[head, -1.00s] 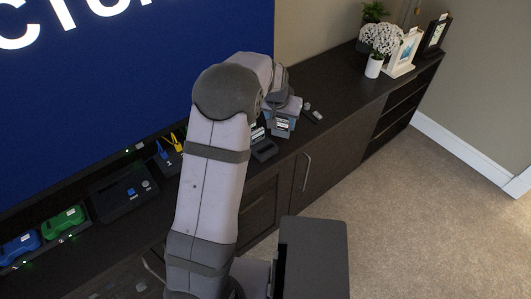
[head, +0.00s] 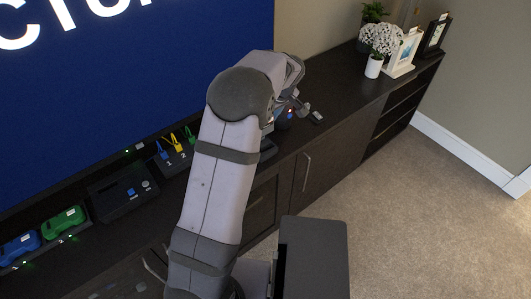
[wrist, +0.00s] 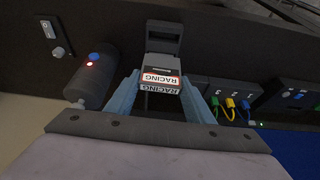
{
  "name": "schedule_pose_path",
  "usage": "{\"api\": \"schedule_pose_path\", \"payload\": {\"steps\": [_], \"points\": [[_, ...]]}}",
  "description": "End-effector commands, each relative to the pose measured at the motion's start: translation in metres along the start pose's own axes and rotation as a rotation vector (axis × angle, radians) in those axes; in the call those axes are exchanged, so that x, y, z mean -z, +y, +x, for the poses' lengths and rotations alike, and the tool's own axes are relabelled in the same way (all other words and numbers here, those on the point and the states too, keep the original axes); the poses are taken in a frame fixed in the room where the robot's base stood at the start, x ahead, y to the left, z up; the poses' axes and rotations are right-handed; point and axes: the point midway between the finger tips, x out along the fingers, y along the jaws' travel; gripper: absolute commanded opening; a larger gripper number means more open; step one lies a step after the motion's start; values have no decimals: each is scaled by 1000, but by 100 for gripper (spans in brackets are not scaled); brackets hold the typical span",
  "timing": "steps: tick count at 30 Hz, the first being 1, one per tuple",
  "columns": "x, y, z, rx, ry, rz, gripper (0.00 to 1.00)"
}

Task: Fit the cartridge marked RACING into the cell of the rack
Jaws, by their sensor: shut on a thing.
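In the wrist view the grey cartridge marked RACING (wrist: 161,79), with a red-edged white label, sits between the two blue fingers of my gripper (wrist: 160,90). The gripper is shut on it. A dark, open-framed piece (wrist: 164,30), which looks like the rack, lies just beyond the cartridge's far end. I cannot tell whether the cartridge touches it or enters its cell. In the head view my arm hides the cartridge and most of the gripper; a dark edge, perhaps the rack's (head: 268,151), shows beside the arm.
A numbered hook block (wrist: 225,98) with coloured clips is at right. Flowers (head: 381,40) and frames stand farther along the cabinet (head: 345,100).

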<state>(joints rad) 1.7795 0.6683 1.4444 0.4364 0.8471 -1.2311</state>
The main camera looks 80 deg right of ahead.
Motion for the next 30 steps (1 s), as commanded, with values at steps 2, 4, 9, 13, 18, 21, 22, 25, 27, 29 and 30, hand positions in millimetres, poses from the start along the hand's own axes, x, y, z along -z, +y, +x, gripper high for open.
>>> {"api": "schedule_pose_path", "payload": {"steps": [2, 4, 9, 13, 18, 21, 22, 25, 27, 29, 30], "points": [[0, 0, 0, 8, 0, -16, 26], [0, 0, 0, 10, 0, -23, 26], [-4, 0, 9, 13, -2, -23, 26], [-12, -1, 26, 14, -4, -22, 26], [-21, -1, 48, 12, -3, -22, 26], [-23, 0, 56, 10, -1, -23, 26], [-24, 0, 57, 10, 0, -23, 26], [-24, 0, 58, 9, 0, -23, 26], [-24, 0, 59, 10, 0, -23, 26], [-26, 0, 62, 11, -1, -22, 26], [-27, 0, 64, 12, -2, -22, 26]]}}
